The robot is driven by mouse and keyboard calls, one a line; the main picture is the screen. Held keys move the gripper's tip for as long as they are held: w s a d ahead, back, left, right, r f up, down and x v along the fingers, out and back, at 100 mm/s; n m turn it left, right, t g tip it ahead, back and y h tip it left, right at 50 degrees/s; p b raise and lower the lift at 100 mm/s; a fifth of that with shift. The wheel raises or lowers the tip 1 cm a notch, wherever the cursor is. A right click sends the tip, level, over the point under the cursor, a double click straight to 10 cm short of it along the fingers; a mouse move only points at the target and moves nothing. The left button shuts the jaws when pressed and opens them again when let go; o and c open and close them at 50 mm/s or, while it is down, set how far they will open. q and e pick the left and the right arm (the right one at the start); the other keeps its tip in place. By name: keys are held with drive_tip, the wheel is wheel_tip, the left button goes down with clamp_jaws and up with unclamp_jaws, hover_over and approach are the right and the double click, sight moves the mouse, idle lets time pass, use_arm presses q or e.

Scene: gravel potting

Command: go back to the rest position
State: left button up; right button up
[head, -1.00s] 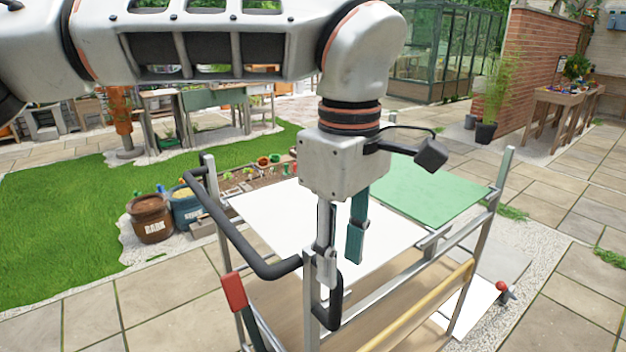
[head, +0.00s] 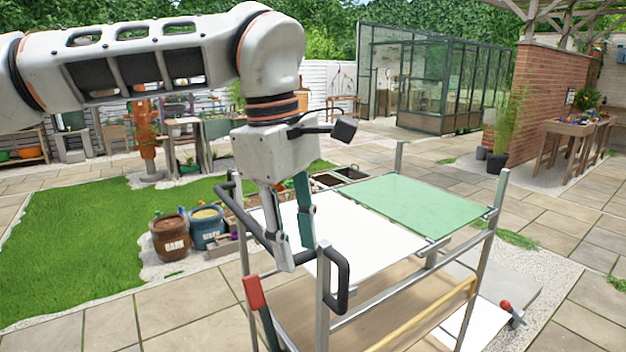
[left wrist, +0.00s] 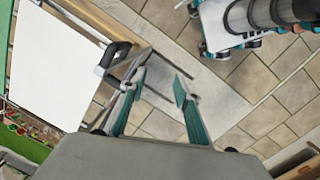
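My left gripper (head: 296,255) hangs fingers down at the near left corner of a metal cart, close to the black push handle (head: 338,285). In the left wrist view the two teal fingers of the left gripper (left wrist: 160,83) stand apart with only ground between them, so it is open and empty. One finger overlaps the cart's handle in that view; I cannot tell whether they touch. My right gripper is in neither view.
The cart has a white top panel (head: 350,240) and a green one (head: 425,203), both bare. A bark pot (head: 170,238) and a blue pot (head: 207,228) stand left of it. A brick wall (head: 543,100) stands at right. Paving is open in front on the left.

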use_arm(q)
drive_tip(key=w+a+r+n+h, duration=0.1)
drive_tip(key=w+a+r+n, duration=0.1)
drive_tip(key=a, duration=0.4)
drive_tip(key=w+a+r+n+h, duration=0.1)
drive_tip(key=w+a+r, duration=0.15)
drive_tip(key=a, duration=0.35)
drive_tip(key=s+d+f+n+h, duration=0.3)
drive_tip(key=d+f+n+h, duration=1)
drive_tip(key=d+f+h, duration=0.35)
drive_tip(key=w+a+f+n+t+y, duration=0.1)
drive_tip(key=a+f+n+t+y, duration=0.3)
drive_tip(key=a+f+n+t, duration=0.55)
drive_tip(key=w+a+f+n+t+y, duration=0.2)
drive_tip(key=a+f+n+t+y, duration=0.3)
drive_tip(key=f+n, duration=0.9)
drive_tip(key=s+a+f+n+g+y, duration=0.5)
drive_tip(key=s+a+f+n+y, duration=0.5)
drive_tip(key=s+a+f, duration=1.05)
drive_tip(key=w+d+n+t+h, duration=0.1)
drive_tip(key=d+n, duration=0.5)
drive_tip(key=d, duration=0.7)
drive_tip(key=shift+w+r+n+h, duration=0.2)
drive_tip(key=shift+n+h, duration=0.15)
